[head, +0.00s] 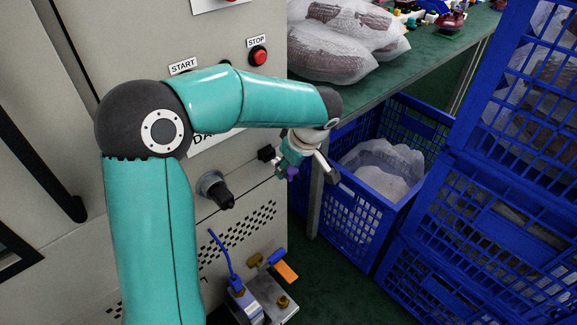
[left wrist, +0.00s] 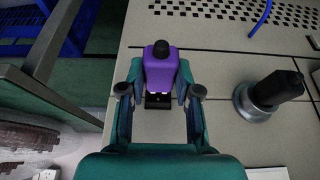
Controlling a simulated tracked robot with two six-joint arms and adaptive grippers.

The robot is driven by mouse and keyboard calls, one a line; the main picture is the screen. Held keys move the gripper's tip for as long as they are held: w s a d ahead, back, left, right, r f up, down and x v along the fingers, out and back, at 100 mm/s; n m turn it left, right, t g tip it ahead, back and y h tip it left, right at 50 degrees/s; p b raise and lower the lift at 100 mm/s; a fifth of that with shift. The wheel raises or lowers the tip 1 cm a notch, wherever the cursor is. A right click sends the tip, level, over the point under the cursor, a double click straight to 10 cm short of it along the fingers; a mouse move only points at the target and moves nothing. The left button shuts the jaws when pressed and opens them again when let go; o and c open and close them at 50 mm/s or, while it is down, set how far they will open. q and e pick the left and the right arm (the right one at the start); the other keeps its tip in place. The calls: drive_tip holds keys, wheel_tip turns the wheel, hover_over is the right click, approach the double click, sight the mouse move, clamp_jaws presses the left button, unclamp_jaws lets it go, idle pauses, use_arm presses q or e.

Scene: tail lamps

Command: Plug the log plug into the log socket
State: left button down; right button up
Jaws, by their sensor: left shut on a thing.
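A purple plug (left wrist: 161,68) with a dark tip sits between the fingers of my left gripper (left wrist: 160,84), which is shut on it. I take it for the log plug. In the head view only a small bit of the purple plug (head: 292,173) shows beside my left gripper (head: 287,164), near the cabinet's right edge. A small black block on the cabinet face (head: 266,153), perhaps the log socket, is just left of the gripper. My right gripper is not in view.
A black rotary knob (head: 216,190) juts from the cabinet (head: 235,160) beside the gripper. A red stop button (head: 258,55) is above. Blue crates (head: 350,215) and a green-topped table (head: 395,75) stand to the right. A metal block with a blue cable (head: 245,303) is below.

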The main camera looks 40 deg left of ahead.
sight(279, 160)
use_arm(q)
drive_tip(key=shift+a, duration=0.15)
drive_tip(key=shift+w+a+b, duration=0.15)
drive_tip(key=shift+a+b, duration=0.25)
drive_tip(key=shift+a, duration=0.95)
drive_tip(key=c, duration=0.7)
unclamp_jaws()
drive_tip(key=shift+c, duration=0.2)
drive_tip(key=shift+r, duration=0.1)
drive_tip(key=v, duration=1.1)
drive_tip(key=shift+d+r, duration=0.15)
drive_tip(key=shift+r, duration=0.2)
